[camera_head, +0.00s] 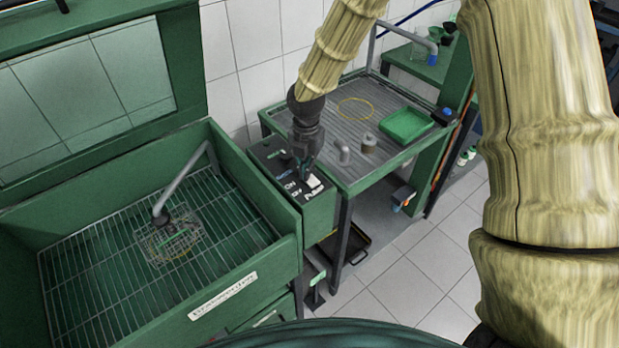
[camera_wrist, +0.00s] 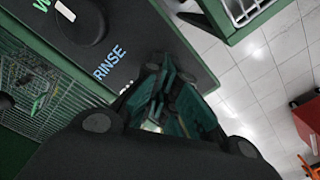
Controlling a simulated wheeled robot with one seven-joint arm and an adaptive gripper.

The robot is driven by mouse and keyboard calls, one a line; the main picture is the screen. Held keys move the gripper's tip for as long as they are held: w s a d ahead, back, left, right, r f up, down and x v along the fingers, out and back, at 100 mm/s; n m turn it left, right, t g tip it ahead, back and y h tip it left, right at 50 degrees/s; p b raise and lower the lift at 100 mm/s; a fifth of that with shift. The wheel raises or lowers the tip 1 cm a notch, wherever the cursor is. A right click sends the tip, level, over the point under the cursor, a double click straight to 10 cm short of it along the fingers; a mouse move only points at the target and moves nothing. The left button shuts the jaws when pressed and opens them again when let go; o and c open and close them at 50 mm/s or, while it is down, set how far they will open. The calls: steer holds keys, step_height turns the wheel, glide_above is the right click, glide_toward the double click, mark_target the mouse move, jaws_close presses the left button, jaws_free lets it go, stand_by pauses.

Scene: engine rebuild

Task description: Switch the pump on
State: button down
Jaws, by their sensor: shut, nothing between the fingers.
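The control box (camera_head: 321,213) is a green box with a black top panel, between the wash basin and the ribbed worktable. A white rocker switch (camera_head: 314,183) sits on its panel, with white lettering beside it. My gripper (camera_head: 304,172) is shut and empty, pointing down just above the panel beside the switch; I cannot tell whether it touches. In the wrist view my gripper (camera_wrist: 170,78) covers part of the panel. A black round knob (camera_wrist: 76,22) and the word RINSE show there. A small pale patch shows between the finger links; I cannot tell whether it is the switch.
The green wash basin (camera_head: 252,293) with a wire grate and a bent spout (camera_head: 183,182) stands at the left. The ribbed table (camera_head: 311,109) behind the box holds a green tray (camera_head: 406,124) and small metal parts. Tiled floor (camera_head: 436,262) is clear at lower right.

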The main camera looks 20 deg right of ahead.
steer(key=shift+f, duration=0.2)
steer(key=shift+s, duration=0.1)
steer(key=shift+r+p, duration=3.15)
steer(key=shift+r, duration=0.4)
steer(key=shift+f, duration=0.1)
